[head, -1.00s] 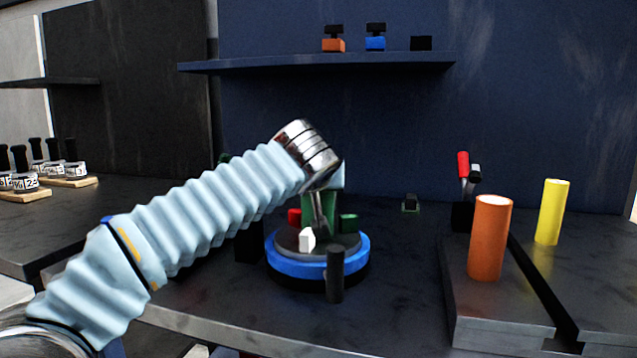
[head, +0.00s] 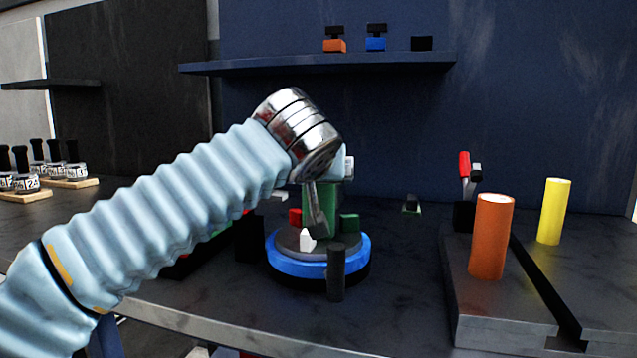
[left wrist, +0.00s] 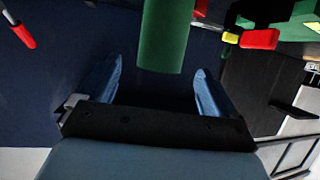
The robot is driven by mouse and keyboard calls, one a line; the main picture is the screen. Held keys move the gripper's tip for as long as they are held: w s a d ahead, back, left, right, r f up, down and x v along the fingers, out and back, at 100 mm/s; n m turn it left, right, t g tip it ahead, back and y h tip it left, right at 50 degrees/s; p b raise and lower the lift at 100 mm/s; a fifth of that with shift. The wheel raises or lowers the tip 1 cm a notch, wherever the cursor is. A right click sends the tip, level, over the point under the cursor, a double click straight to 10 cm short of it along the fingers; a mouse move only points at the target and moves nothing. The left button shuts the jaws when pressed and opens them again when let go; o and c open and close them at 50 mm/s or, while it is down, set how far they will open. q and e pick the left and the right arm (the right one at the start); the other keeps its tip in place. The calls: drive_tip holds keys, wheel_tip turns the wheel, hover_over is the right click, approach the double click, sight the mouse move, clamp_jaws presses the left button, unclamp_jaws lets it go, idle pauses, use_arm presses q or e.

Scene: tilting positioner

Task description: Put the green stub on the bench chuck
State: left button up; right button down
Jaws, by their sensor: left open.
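The green stub (head: 325,196) stands upright at the middle of the bench chuck (head: 287,263), a round base with a blue ring. Around it are a red jaw (head: 295,216), a green jaw (head: 349,222) and a white jaw (head: 307,239). My left gripper (head: 318,207) is beside the stub, with one finger pointing down in front of it and partly covering it. In the left wrist view the fingers are spread wide, and the stub (left wrist: 167,35) shows beyond them with a gap on both sides. The stub's foot is partly hidden. My right gripper is not in view.
A dark post (head: 336,272) stands at the chuck's front. An orange cylinder (head: 491,238) and a yellow cylinder (head: 553,212) stand on the right. A low fixture with red and green parts is mostly hidden behind my left arm. A shelf (head: 320,63) hangs above.

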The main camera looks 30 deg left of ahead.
use_arm(q)
drive_tip(key=v, duration=0.4)
drive_tip(key=shift+s+d+r, duration=0.15)
drive_tip(key=shift+s, duration=0.15)
idle(1.0)
